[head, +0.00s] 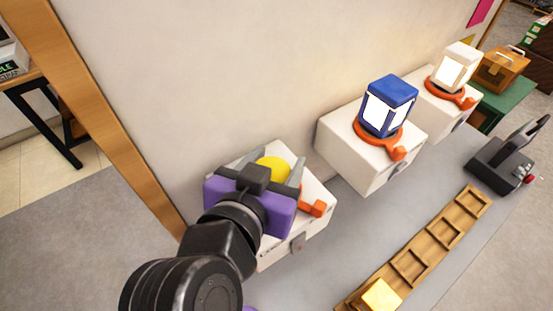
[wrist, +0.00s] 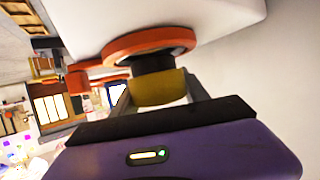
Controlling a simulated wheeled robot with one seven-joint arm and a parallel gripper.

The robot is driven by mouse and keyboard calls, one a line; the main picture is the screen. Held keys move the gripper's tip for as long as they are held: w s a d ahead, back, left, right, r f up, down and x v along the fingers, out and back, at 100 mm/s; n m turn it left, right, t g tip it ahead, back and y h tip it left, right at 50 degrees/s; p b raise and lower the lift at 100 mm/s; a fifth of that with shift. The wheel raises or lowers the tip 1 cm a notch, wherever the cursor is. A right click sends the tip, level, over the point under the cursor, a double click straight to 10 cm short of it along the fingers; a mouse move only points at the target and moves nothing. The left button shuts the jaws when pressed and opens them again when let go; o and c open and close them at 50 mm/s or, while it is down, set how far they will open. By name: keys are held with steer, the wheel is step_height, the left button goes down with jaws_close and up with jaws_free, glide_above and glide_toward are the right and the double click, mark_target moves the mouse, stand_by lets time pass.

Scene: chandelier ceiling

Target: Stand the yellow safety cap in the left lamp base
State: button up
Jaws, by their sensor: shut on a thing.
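The yellow cap (head: 273,167) is held between the two grey fingers of my purple gripper (head: 269,172), over the left lamp base (head: 320,189). In the wrist view the yellow cap (wrist: 157,88) lines up with a black round part (wrist: 155,64) inside the orange ring (wrist: 150,43) of the white base (wrist: 215,13). The cap's end appears to meet the black part; I cannot tell whether it is seated. My gripper's body hides most of the ring in the head view; its orange lever (head: 315,208) shows at the right.
The middle base (head: 349,150) carries a blue lantern (head: 387,106), and the far base carries a cream lantern (head: 454,66). A wooden slotted rack (head: 410,267) with a yellow block (head: 380,296) lies in front. A black stand (head: 503,160) is at right. The wall is close behind.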

steer(key=shift+f+b, duration=0.5)
steer(key=shift+f, duration=0.15)
steer(key=o, duration=1.4)
